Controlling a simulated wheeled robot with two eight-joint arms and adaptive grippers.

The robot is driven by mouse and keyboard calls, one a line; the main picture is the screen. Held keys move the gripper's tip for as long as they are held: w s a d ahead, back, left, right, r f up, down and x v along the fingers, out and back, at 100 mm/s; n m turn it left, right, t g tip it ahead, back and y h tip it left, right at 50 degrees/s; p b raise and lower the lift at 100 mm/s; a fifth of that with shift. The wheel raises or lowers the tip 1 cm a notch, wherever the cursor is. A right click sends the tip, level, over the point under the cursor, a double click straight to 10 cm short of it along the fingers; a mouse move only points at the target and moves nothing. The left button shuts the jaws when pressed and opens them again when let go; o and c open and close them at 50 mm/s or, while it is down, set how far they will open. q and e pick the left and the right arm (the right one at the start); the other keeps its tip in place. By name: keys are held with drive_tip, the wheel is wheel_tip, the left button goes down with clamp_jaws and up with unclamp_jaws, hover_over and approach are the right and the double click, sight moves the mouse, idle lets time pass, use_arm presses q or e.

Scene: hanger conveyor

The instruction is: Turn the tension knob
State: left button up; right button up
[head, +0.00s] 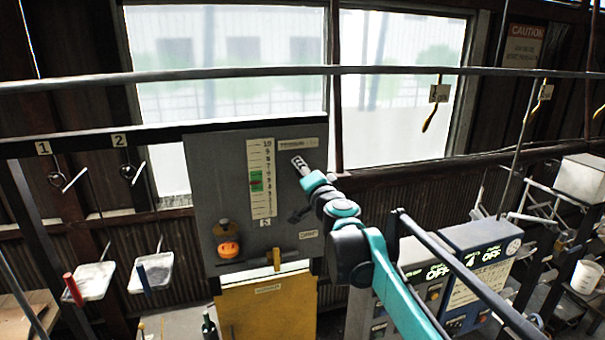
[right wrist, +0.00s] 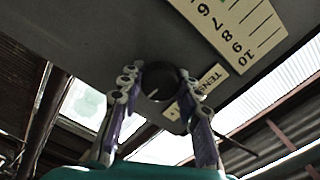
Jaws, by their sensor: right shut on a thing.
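The tension knob (right wrist: 157,84) is a dark round knob with a pale pointer line, on the underside of the grey panel as the right wrist view shows it. A partly covered label beginning "TEN" (right wrist: 211,82) is beside it. My right gripper (right wrist: 160,88) has its two fingers on either side of the knob and is shut on it. In the head view the right gripper (head: 300,166) reaches the panel (head: 215,165) and hides the knob. The panel's numbered scale (head: 262,205) has a green band with a small reddish marker in it. My left gripper is not in view.
An orange round control (head: 228,249) and a lever with a yellow tip (head: 276,260) are low on the panel. A yellow cabinet (head: 267,310) is below. A horizontal rail (head: 230,75) crosses above the panel.

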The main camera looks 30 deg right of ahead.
drive_tip(key=shift+m, duration=0.7)
drive_tip(key=o, duration=1.2)
drive_tip(key=shift+c, duration=0.2)
drive_tip(key=shift+d, duration=0.1)
drive_tip(key=shift+s, duration=0.1)
drive_tip(key=v, duration=1.1)
drive_tip(key=shift+s, duration=0.4)
